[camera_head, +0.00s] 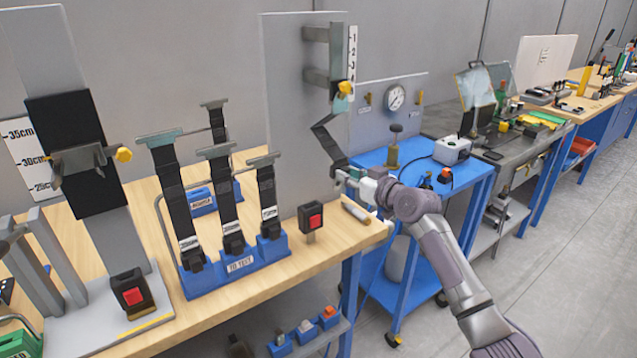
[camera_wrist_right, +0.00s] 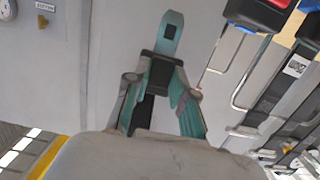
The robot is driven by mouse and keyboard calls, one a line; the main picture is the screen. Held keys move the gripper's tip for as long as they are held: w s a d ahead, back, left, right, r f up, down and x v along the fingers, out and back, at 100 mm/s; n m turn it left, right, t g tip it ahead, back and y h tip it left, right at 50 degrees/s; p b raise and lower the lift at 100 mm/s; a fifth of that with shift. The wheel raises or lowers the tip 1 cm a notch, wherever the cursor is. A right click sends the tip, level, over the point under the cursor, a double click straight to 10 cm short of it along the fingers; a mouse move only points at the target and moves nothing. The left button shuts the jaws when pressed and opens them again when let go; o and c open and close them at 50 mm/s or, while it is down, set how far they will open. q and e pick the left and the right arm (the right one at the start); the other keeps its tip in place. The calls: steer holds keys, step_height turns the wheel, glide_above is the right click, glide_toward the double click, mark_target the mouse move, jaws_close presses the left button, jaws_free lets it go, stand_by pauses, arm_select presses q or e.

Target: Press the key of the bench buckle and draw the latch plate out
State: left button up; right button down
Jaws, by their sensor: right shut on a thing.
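A black buckle (camera_head: 311,218) with a red key stands on a short stalk near the front right of the wooden bench. The slot in its top is too small to make out. My right gripper (camera_head: 347,177) is to the right of the buckle and higher, apart from it. In the right wrist view its fingers (camera_wrist_right: 160,100) are shut on the black body of a latch plate (camera_wrist_right: 171,36), whose metal tongue with a dark slot points away from the fingers. The latch plate is out of the buckle. A black strap (camera_head: 327,138) runs from the upright panel down to my gripper. My left gripper is not in view.
A blue rack (camera_head: 195,281) with several strapped plates stands left of the buckle. A second red-keyed buckle (camera_head: 132,293) is at the front left. A small cylinder (camera_head: 355,212) lies by the bench edge. A blue cart (camera_head: 440,190) stands to the right.

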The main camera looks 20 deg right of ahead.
stand_by(0.8)
step_height(320, 180, down, 10)
steer(key=b, duration=0.9)
steer(key=c, duration=1.4)
jaws_free()
steer(key=o, duration=0.5)
steer(key=shift+s, duration=0.1)
steer(key=v, duration=1.2)
